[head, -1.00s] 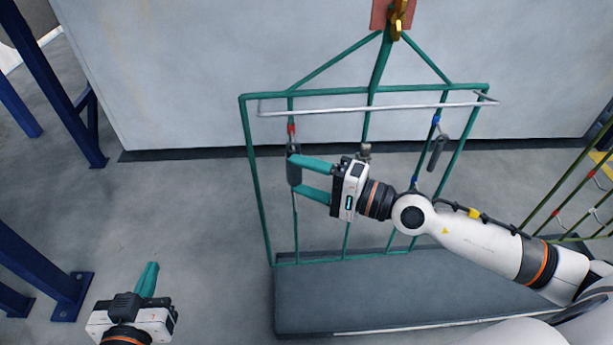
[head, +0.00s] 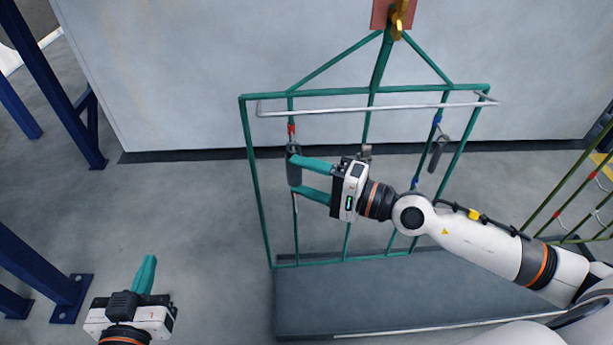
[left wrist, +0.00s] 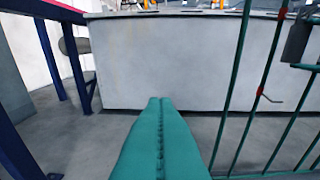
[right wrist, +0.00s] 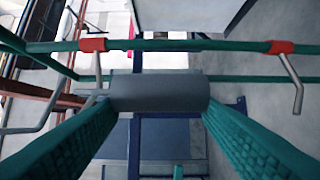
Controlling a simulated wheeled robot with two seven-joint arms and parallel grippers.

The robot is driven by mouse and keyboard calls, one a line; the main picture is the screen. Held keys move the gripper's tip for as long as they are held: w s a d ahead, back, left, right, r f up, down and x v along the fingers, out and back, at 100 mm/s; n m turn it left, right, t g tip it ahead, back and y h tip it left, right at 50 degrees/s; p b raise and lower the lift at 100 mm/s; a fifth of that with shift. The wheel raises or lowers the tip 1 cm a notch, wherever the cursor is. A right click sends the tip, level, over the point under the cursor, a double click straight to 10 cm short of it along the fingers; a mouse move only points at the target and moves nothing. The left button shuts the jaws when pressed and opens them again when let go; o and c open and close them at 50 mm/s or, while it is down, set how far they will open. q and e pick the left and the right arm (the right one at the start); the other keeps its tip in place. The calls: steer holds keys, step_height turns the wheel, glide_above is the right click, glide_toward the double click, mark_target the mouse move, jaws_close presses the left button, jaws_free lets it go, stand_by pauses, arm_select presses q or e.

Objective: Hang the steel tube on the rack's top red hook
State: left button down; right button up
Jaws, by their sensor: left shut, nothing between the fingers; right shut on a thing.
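The steel tube (head: 294,170) is a dark grey cylinder, upright at the left side of the green rack (head: 255,180). My right gripper (head: 297,175) is shut on it, with teal fingers on its sides. The top red hook (head: 291,129) is just above the tube. In the right wrist view the tube (right wrist: 160,92) lies across the picture, and the hook of the left red band (right wrist: 93,45) meets its left end; I cannot tell whether it is inside. The other red-banded hook (right wrist: 292,80) is bare. My left gripper (head: 146,272) is shut and empty, away from the rack.
Another grey tube (head: 438,155) hangs at the rack's right side by a blue-marked hook. A yellow crane hook (head: 398,20) is above the rack. Blue posts (head: 50,90) stand at the left. A second rack (head: 575,190) is at the far right. Floor between left gripper and rack is clear.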

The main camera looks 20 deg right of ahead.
arm_select(q)
steer(key=shift+w+d+r+t+h+b, duration=0.2)
steer(key=shift+r+t, duration=0.25)
steer(key=shift+r, duration=0.3)
steer(key=shift+w+d+r+t+h+b, duration=0.1)
steer(key=shift+r+t+h, duration=0.1)
steer(key=shift+r+t, duration=0.4)
arm_select(e)
steer(key=shift+w+f, duration=0.2)
arm_select(q)
steer(key=shift+r, duration=0.15)
steer(key=shift+s, duration=0.1)
arm_select(e)
steer(key=o, duration=1.2)
steer(key=shift+r, duration=0.1)
